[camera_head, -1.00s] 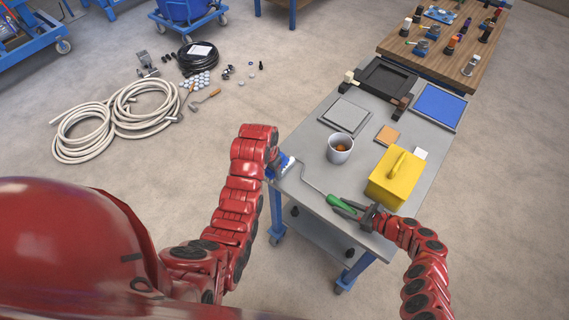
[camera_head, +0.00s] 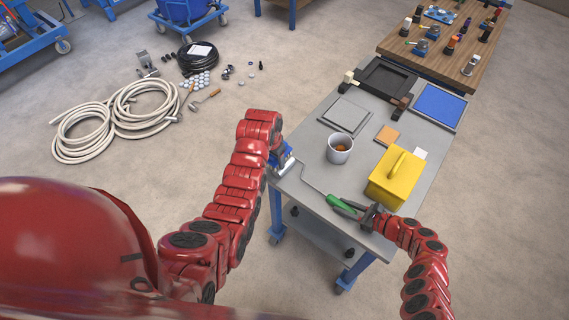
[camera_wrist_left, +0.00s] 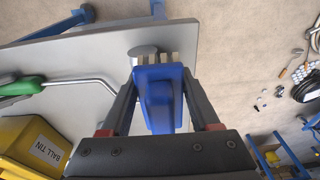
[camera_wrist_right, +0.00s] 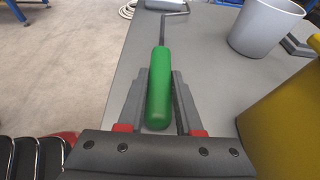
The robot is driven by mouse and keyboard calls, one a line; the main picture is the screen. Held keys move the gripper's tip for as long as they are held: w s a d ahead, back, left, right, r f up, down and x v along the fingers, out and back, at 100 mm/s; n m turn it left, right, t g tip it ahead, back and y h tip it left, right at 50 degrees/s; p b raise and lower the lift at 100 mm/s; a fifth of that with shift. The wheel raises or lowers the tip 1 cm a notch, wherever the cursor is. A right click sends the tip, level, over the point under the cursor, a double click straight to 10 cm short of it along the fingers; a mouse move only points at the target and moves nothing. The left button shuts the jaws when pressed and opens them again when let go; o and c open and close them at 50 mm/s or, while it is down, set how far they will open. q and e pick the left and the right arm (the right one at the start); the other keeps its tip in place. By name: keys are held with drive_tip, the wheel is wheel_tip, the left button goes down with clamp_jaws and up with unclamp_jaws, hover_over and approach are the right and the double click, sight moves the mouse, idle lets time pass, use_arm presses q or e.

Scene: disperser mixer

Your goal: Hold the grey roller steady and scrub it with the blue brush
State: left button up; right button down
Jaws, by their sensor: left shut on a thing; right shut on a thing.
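The grey roller (camera_head: 285,171) is at the near left corner of the cart top, joined by a bent metal rod to a green handle (camera_head: 340,204). My right gripper (camera_head: 368,216) is shut on the green handle (camera_wrist_right: 159,90), low over the cart top. My left gripper (camera_head: 276,150) is shut on the blue brush (camera_wrist_left: 158,92). In the left wrist view the brush's pale bristles point at the roller (camera_wrist_left: 143,53) and overlap its edge. Whether they touch I cannot tell. In the right wrist view the roller (camera_wrist_right: 165,4) shows only partly at the top edge.
A grey plate, an orange square, a black tray and a blue panel lie farther back. Coiled hoses (camera_head: 127,108) lie on the floor at left.

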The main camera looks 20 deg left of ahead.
use_arm(q)
drive_tip(key=shift+r, duration=0.2)
drive_tip(key=shift+d, duration=0.1)
use_arm(e)
drive_tip(key=c, duration=0.9)
unclamp_jaws()
drive_tip(key=shift+r, duration=0.1)
use_arm(q)
drive_tip(key=shift+r+p, duration=0.7)
use_arm(e)
drive_tip(key=shift+r, duration=0.6)
drive_tip(key=o, duration=0.5)
drive_tip(key=shift+o, duration=0.2)
